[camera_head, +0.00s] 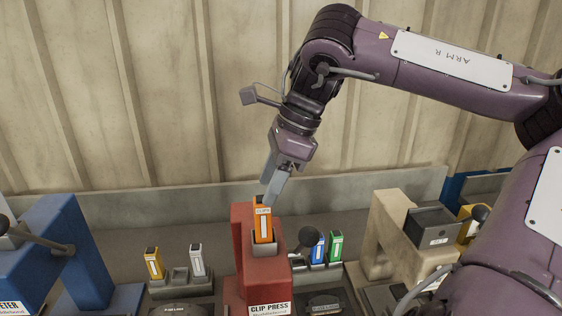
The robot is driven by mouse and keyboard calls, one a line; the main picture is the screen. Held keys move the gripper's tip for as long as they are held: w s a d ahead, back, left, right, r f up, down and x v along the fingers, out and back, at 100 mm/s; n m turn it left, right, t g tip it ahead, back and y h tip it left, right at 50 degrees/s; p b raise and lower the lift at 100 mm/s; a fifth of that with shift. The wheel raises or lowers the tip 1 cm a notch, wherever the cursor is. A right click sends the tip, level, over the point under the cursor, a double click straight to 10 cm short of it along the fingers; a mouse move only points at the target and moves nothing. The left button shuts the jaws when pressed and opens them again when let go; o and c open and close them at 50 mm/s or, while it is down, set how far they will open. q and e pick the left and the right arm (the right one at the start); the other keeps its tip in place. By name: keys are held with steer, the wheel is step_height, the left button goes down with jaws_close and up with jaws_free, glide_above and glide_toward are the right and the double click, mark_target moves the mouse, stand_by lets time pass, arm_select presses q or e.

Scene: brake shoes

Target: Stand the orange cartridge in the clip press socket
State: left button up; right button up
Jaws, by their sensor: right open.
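The orange cartridge (263,222), with a white label reading CLIPS, stands upright at the top of the red clip press (242,262). Its lower end is in the grey socket (264,249), whose front wall hides its base. My right gripper (268,198) points down from above, with its fingertips at the cartridge's dark top. It is open; whether a finger touches the cartridge cannot be told. My left gripper is not in view.
A yellow cartridge (153,264) and a white one (197,261) stand left of the press. A blue (318,248) and a green one (336,247) stand right of it. A blue machine (75,245) and a beige machine (388,235) flank the bench.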

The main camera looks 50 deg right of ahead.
steer(key=v, duration=0.6)
stand_by(0.5)
